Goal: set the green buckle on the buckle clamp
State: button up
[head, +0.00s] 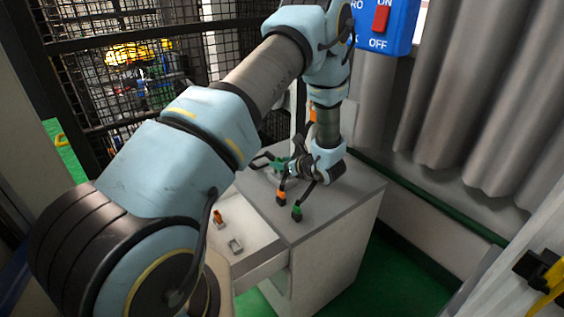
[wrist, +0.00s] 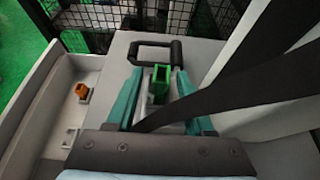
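The green buckle (wrist: 160,82) shows in the wrist view, between the two teal fingers of my gripper (wrist: 159,82). Gaps show between it and both fingers, so my gripper looks open around it. A small grey piece (wrist: 157,100) shows just below the buckle; whether the buckle rests on it is unclear. In the head view my gripper (head: 276,164) is low over the grey cabinet top (head: 325,205), and the buckle is hard to make out there. An empty metal clamp (head: 235,246) stands in the open drawer; it also shows in the wrist view (wrist: 70,137).
An orange buckle (head: 218,215) sits in the drawer (head: 248,228) beyond the metal clamp. A black handle (wrist: 142,46) stands just past my fingers. Dark strips (wrist: 225,100) cross the right of the wrist view. Mesh fencing (head: 110,70) and a curtain (head: 470,100) stand behind.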

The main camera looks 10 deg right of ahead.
jog(key=shift+d+r, duration=0.1)
jog(key=b+v, duration=0.3)
jog(key=v, duration=0.8)
jog(key=s+a+r+n+g+h, duration=0.2)
jog(key=s+a+r+n+g, duration=0.1)
jog(key=a+n, duration=0.5)
jog(key=s+a+r+n+g+h, duration=0.1)
jog(key=s+a+r+n+g, duration=0.2)
jog(key=n, duration=0.9)
jog(key=s+a+r+n+g+h, duration=0.2)
jog(key=s+a+r+n+g, duration=0.2)
jog(key=s+a+n, duration=0.3)
jog(key=shift+s+a+r+n+h, duration=0.25)
jog(key=shift+a+r+n, duration=0.85)
jog(key=shift+a, duration=2.55)
jog(key=shift+w+f+n, duration=0.15)
jog(key=shift+f+n, duration=0.15)
jog(key=shift+f, duration=0.15)
